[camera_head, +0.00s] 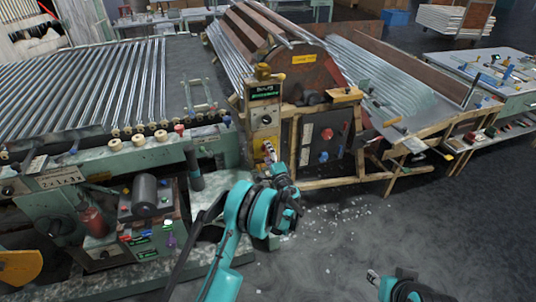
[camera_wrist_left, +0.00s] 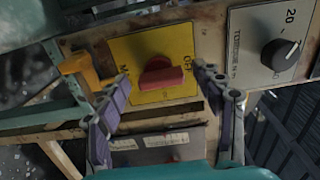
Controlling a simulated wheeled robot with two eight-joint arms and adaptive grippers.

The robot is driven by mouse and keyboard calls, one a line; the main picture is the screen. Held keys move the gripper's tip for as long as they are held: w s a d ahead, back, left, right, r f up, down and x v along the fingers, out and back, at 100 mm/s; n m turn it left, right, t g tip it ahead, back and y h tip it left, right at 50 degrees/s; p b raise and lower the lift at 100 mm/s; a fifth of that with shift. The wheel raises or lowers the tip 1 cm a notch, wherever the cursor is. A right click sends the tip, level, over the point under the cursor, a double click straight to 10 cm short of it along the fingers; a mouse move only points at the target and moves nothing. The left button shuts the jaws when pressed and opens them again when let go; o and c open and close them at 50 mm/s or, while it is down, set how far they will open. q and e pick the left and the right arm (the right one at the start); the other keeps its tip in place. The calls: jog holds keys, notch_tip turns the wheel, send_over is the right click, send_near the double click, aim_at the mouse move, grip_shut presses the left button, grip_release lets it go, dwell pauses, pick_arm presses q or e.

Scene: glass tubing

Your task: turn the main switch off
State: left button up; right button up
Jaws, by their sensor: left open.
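The main switch is a red rotary knob (camera_wrist_left: 162,77) on a yellow plate (camera_wrist_left: 150,45) in the left wrist view. Its red handle lies nearly level across the picture. Lettering on the plate is partly readable, with what looks like "OFF" at the upper right. My left gripper (camera_wrist_left: 160,72) is open, with one finger on each side of the knob and gaps to it; I cannot tell the depth between them. In the head view my left gripper (camera_head: 270,152) is in front of the control post and hides the knob. My right gripper (camera_head: 373,277) is at the bottom, its jaws unclear.
A grey plate with a black dial (camera_wrist_left: 280,54) sits right of the switch. An orange-yellow part (camera_wrist_left: 80,68) is close to the left finger. In the head view a black panel with red knobs (camera_head: 325,140) stands right of the post. Glass shards (camera_head: 340,225) litter the open floor.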

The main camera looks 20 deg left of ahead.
pick_arm(q)
jog(key=v, duration=1.2)
jog(key=shift+w, duration=0.1)
jog(key=s+a+r+n+g+h, duration=0.3)
jog(key=s+a+r+n+g, duration=0.3)
jog(key=s+r, duration=0.6)
jog(key=s+d+f+n+g+h, duration=0.1)
jog(key=s+d+n+h, duration=0.1)
jog(key=s, duration=1)
jog(key=s+d+f+n+h, duration=0.1)
jog(key=s+d+n+h, duration=0.2)
jog(key=s, duration=1)
jog(key=shift+d+g+h, duration=0.2)
jog(key=shift+g+h, duration=0.2)
jog(key=shift+h, duration=0.6)
